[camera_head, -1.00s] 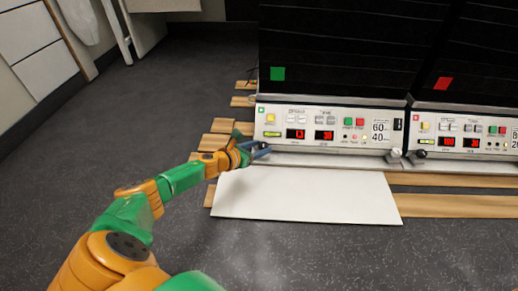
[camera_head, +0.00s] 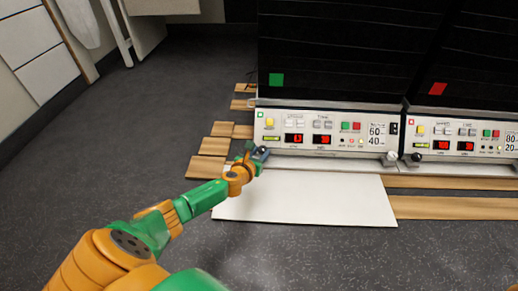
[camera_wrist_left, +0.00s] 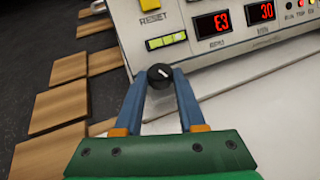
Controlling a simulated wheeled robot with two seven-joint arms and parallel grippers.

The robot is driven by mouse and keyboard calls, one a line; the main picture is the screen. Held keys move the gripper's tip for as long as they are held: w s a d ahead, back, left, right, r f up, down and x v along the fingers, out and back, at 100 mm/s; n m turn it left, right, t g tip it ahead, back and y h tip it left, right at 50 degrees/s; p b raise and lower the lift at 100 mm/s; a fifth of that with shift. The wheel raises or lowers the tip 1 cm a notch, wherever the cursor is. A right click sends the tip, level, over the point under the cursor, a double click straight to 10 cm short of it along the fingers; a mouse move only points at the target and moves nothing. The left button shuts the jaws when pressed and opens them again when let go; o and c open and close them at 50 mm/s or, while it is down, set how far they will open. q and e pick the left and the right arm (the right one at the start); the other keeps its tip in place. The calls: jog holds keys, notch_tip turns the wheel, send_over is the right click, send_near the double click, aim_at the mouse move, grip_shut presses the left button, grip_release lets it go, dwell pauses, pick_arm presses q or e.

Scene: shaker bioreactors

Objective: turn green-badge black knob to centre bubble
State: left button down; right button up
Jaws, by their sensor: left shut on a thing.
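The shaker with the green badge (camera_head: 277,79) stands at the centre of the head view. Its black knob (camera_wrist_left: 160,75), with a white pointer line, sits at the panel's lower left corner in the left wrist view. My left gripper (camera_head: 260,154) is at that corner, and its blue fingers (camera_wrist_left: 159,78) are shut on the knob, one on each side. The yellow-green bubble level (camera_wrist_left: 166,41) is just above the knob, and it also shows in the head view (camera_head: 271,138). I cannot tell where its bubble lies. My right gripper is not in view.
A red-badge (camera_head: 438,88) shaker stands at the right, with a white knob (camera_head: 391,156) and another black knob (camera_head: 416,157) between the two panels. A white sheet (camera_head: 300,203) lies in front. Wooden slats (camera_head: 208,167) lie under and beside the machines.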

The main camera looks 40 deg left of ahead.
pick_arm(q)
jog(key=shift+w+d+n+g+y, duration=0.1)
jog(key=shift+d+n+g+y, duration=0.2)
jog(key=shift+n+y, duration=0.7)
jog(key=n+y, duration=0.1)
jog(key=n+g+y, duration=0.1)
jog(key=shift+w+d+f+y+b, duration=0.1)
jog(key=shift+w+d+y+b, duration=0.1)
jog(key=shift+y+b, duration=0.15)
jog(key=shift+d+f+n+g+y+b, duration=0.1)
jog(key=shift+n+g+y+b, duration=0.6)
jog(key=shift+n, duration=0.3)
jog(key=shift+w+d+r+n+g+y+b, duration=0.1)
jog(key=shift+n+g+y+b, duration=0.45)
jog(key=shift+n+b, duration=0.05)
jog(key=shift+w+r+n+g+y+b, duration=0.1)
jog(key=shift+n+g+y+b, duration=0.4)
jog(key=shift+n+g+b, duration=0.1)
jog(key=c, duration=0.8)
grip_release()
